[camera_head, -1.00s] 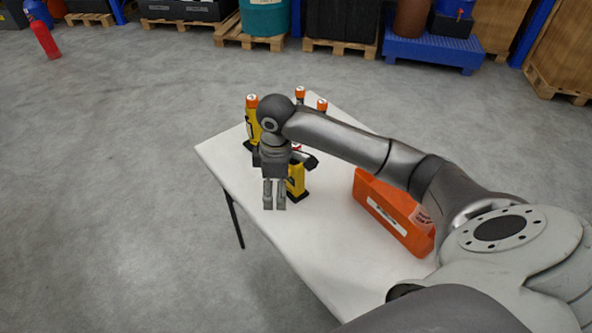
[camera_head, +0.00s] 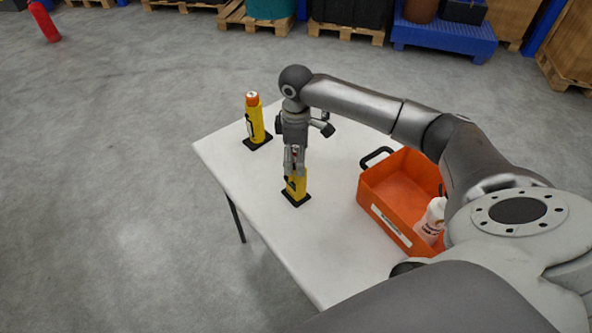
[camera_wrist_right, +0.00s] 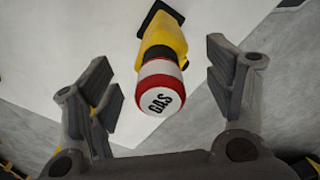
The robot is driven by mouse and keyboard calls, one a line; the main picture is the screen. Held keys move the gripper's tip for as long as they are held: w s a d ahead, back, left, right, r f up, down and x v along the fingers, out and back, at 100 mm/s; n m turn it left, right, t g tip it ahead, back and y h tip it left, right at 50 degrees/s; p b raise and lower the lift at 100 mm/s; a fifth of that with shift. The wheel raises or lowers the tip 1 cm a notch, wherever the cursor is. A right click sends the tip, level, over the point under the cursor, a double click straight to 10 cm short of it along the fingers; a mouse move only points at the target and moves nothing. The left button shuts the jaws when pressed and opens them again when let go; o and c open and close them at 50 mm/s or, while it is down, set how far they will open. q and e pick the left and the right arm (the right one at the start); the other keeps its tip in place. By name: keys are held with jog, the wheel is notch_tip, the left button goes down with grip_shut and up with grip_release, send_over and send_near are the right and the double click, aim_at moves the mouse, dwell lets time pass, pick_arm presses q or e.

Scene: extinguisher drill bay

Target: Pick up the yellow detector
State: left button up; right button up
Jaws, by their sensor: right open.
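A yellow detector (camera_head: 296,188) with a black base stands on the white table, partly hidden behind my right gripper (camera_head: 294,166). In the right wrist view, the yellow detector (camera_wrist_right: 161,45) has a red and white cap marked GAS. It lies in the gap between the two spread fingers of the right gripper (camera_wrist_right: 165,78), with space visible on both sides. The gripper is open and points down over the detector's top. A second yellow detector (camera_head: 256,124), with an orange cap, stands at the table's far left on a black base. My left gripper is not in view.
An orange bin (camera_head: 388,214) with a dark handle sits on the right of the white table (camera_head: 258,196), holding a white bottle (camera_head: 432,217). The table's near left area is clear. Pallets and a blue spill platform (camera_head: 445,36) stand far behind.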

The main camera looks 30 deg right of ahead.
aim_at(296, 178)
jog(key=shift+f, duration=1.65)
jog(key=shift+w, duration=0.1)
jog(key=c, duration=1.5)
jog(key=shift+c, duration=0.8)
jog(key=shift+r, duration=0.15)
